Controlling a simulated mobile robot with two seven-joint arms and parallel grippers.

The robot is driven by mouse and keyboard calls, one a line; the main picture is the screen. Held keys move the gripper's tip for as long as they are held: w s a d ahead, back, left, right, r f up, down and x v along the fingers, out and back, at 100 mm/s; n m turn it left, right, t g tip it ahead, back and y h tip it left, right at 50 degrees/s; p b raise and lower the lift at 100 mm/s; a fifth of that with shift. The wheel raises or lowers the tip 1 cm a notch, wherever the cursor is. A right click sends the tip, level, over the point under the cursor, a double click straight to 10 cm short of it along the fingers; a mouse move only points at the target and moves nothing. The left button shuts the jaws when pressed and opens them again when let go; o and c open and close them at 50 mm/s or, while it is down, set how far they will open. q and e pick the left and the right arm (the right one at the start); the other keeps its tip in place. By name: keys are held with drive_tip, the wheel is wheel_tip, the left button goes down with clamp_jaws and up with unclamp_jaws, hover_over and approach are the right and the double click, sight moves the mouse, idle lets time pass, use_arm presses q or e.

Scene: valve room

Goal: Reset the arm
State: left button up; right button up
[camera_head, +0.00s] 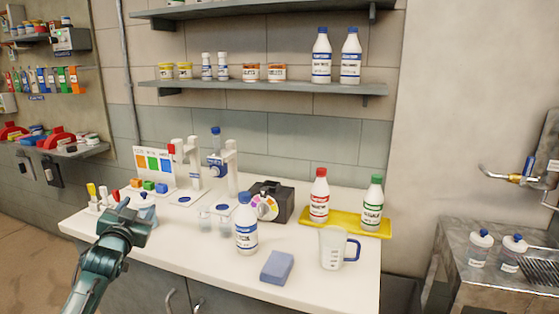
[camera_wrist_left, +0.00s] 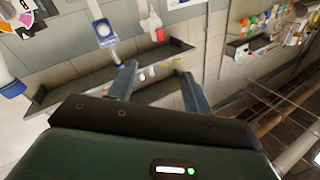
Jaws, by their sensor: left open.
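My left arm comes in from the lower left of the head view. Its dark teal gripper (camera_head: 124,212) is over the left front part of the white counter (camera_head: 205,262), near a small blue-capped bottle (camera_head: 147,208). In the left wrist view the two fingers of my left gripper (camera_wrist_left: 156,75) are apart with nothing held between them. The head view does not show the fingertips clearly. My right arm and gripper are in neither view.
A white blue-labelled bottle (camera_head: 246,228), a blue sponge-like block (camera_head: 277,267) and a measuring jug (camera_head: 333,249) stand along the counter front. A yellow tray (camera_head: 346,225) holds red-capped and green-capped bottles. A metal sink (camera_head: 480,285) is at right; shelves (camera_head: 262,86) hang above.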

use_arm(q)
drive_tip(key=s+d+f+g+h, duration=0.2)
drive_tip(key=s+d+f, duration=0.4)
drive_tip(key=s+f, duration=0.4)
drive_tip(key=s+d+f+g+h, duration=0.1)
drive_tip(key=s+d+f+g, duration=0.2)
drive_tip(key=s+d+f, duration=0.7)
drive_tip(key=s+d+f+g+h, duration=0.1)
drive_tip(key=s+f, duration=0.3)
drive_tip(key=s, duration=0.6)
drive_tip(key=s+d+f+g+h, duration=0.1)
drive_tip(key=s+d+f, duration=0.3)
drive_tip(key=s, duration=0.5)
drive_tip(key=shift+s+f+n+g, duration=0.3)
drive_tip(key=shift+s+g, duration=0.05)
drive_tip(key=shift+g, duration=0.05)
